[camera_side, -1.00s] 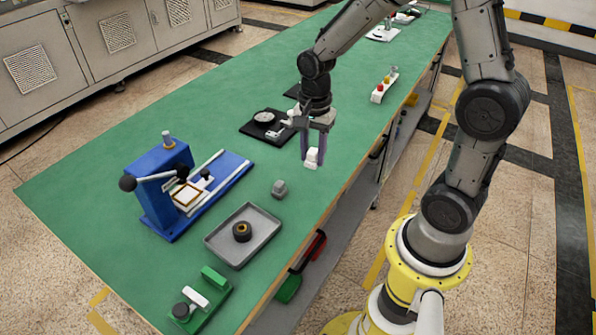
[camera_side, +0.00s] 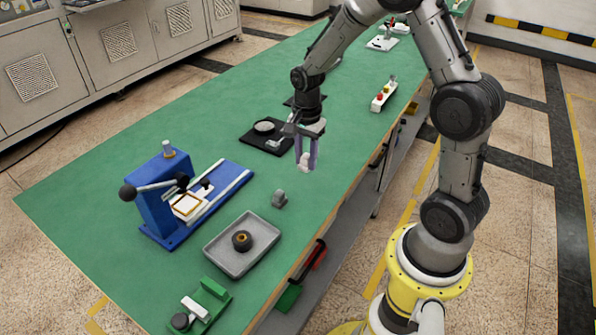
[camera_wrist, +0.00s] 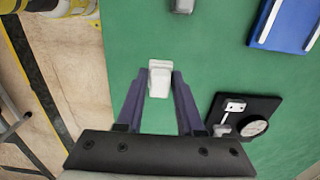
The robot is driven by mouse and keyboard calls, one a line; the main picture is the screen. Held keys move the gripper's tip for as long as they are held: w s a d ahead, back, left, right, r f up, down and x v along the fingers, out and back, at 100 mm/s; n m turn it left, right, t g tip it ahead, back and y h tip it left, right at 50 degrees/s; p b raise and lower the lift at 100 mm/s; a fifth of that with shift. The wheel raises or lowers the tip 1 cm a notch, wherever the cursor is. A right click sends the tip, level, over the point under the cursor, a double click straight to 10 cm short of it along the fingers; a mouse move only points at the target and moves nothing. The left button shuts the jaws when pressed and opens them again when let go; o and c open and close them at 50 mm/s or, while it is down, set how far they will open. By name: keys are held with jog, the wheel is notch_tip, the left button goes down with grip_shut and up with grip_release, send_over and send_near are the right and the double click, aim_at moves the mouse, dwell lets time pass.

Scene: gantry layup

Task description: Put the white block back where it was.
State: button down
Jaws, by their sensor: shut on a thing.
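The white block (camera_side: 304,162) is between the fingertips of my gripper (camera_side: 306,165), near the table's right edge in the side view. In the wrist view the white block (camera_wrist: 160,78) is pale and upright in the picture, with my gripper's (camera_wrist: 159,86) two dark fingers closed on its sides. The block seems to be held above the green table top (camera_side: 340,110), but its exact height is hard to judge. My fingers partly cover it in the side view.
A black plate with a round dial (camera_side: 264,127) lies just left of my gripper. A small grey block (camera_side: 279,198), a grey tray (camera_side: 222,264) with a dark ring, a blue press (camera_side: 158,205) and a green fixture (camera_side: 214,290) stand nearer the camera. A switch box (camera_side: 383,97) is farther back.

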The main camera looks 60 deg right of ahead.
aim_at(298, 181)
jog(key=w+f, duration=0.3)
jog(key=shift+d+f, duration=0.3)
jog(key=shift+d, duration=0.1)
jog(key=shift+f, duration=1.5)
jog(key=shift+f, duration=0.1)
jog(key=c, duration=0.5)
grip_release()
jog(key=shift+c, duration=0.2)
